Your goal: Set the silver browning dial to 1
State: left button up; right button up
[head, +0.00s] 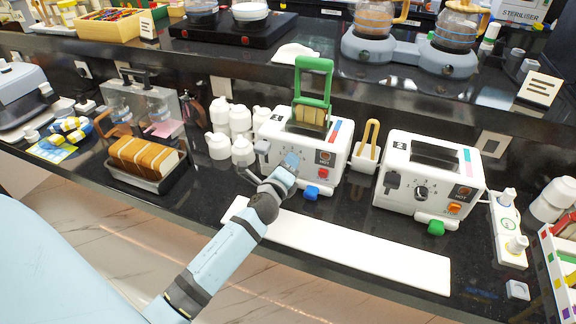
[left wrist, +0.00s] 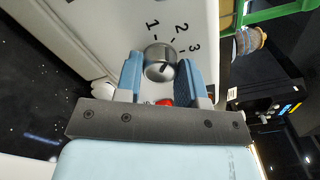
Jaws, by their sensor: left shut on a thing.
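The silver browning dial (left wrist: 160,58) is on the front of the white left toaster (head: 336,160). The left wrist view shows printed numbers 1, 2 and 3 around it. A dark pointer line on the dial slants toward the upper right, roughly on the side of the 3; its exact setting is hard to read. My left gripper (head: 290,163) is at the toaster front, with its blue fingers on either side of the dial, shut on it. In the head view the gripper hides the dial. My right gripper is not in view.
A green-handled rack with bread (head: 314,68) stands in the left toaster. A second white toaster (head: 457,175) stands to the right. A bread tray (head: 145,183) and white jars (head: 219,146) are to the left. A long white board (head: 345,249) lies along the counter front.

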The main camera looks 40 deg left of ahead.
pick_arm(q)
jog(key=n, duration=0.6)
jog(key=shift+n, duration=0.3)
dwell(0.4)
jog(key=o, duration=0.9)
jog(key=shift+b+v, duration=0.4)
jog(key=shift+v, duration=6.55)
jog(key=shift+a, duration=0.1)
jog(key=shift+s+f, duration=0.1)
jog(key=shift+f, duration=0.05)
